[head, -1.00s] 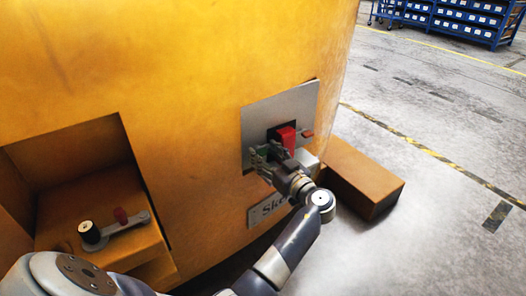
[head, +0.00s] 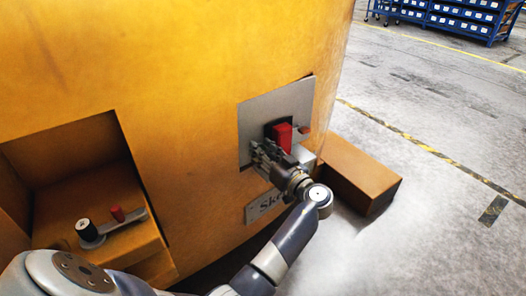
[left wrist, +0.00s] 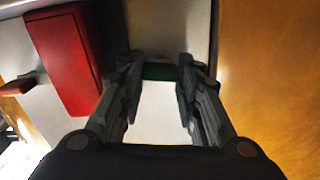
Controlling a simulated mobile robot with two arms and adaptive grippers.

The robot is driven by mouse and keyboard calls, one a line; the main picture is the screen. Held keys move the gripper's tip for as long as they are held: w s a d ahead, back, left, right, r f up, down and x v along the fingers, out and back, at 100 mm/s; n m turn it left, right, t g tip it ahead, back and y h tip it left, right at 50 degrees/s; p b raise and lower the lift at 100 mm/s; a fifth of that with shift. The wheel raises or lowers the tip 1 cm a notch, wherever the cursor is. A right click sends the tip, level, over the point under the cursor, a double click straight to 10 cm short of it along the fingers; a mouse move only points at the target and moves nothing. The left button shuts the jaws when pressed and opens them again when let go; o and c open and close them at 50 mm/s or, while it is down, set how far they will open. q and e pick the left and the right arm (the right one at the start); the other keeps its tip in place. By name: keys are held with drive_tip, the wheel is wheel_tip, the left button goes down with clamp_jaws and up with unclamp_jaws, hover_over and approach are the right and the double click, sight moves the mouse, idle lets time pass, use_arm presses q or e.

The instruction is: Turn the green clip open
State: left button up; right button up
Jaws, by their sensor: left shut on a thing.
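The green clip (left wrist: 160,72) shows as a short dark green bar in the left wrist view, across the gap between my fingertips. My left gripper (left wrist: 160,80) is shut on it, with one finger at each end. In the head view my left gripper (head: 264,155) is at the lower part of the grey plate (head: 262,108) on the yellow casting, just below a red block (head: 282,137). The clip is hidden behind the fingers there. The red block also shows in the left wrist view (left wrist: 66,58), left of the fingers. My right gripper is not in view.
A brown block (head: 358,178) lies on the floor right of my gripper. The floor beyond is clear up to blue shelving (head: 455,14).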

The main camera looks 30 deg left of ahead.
use_arm(q)
drive_tip(key=shift+m, duration=0.9)
drive_tip(key=m+p, duration=0.2)
drive_tip(key=m, duration=0.3)
drive_tip(key=shift+w+r+m, duration=0.1)
drive_tip(key=shift+w+m, duration=0.05)
drive_tip(key=shift+m, duration=0.55)
drive_tip(key=m+p, duration=0.2)
drive_tip(key=m, duration=0.1)
drive_tip(key=shift+m, duration=0.3)
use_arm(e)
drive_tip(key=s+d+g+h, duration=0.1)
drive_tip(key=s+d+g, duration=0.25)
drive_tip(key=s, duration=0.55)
use_arm(q)
drive_tip(key=shift+o, duration=0.2)
drive_tip(key=m+p, duration=0.2)
drive_tip(key=m, duration=0.1)
drive_tip(key=shift+w+m, duration=0.1)
drive_tip(key=shift+m, duration=0.3)
drive_tip(key=shift+f+m, duration=0.25)
drive_tip(key=shift+m, duration=0.05)
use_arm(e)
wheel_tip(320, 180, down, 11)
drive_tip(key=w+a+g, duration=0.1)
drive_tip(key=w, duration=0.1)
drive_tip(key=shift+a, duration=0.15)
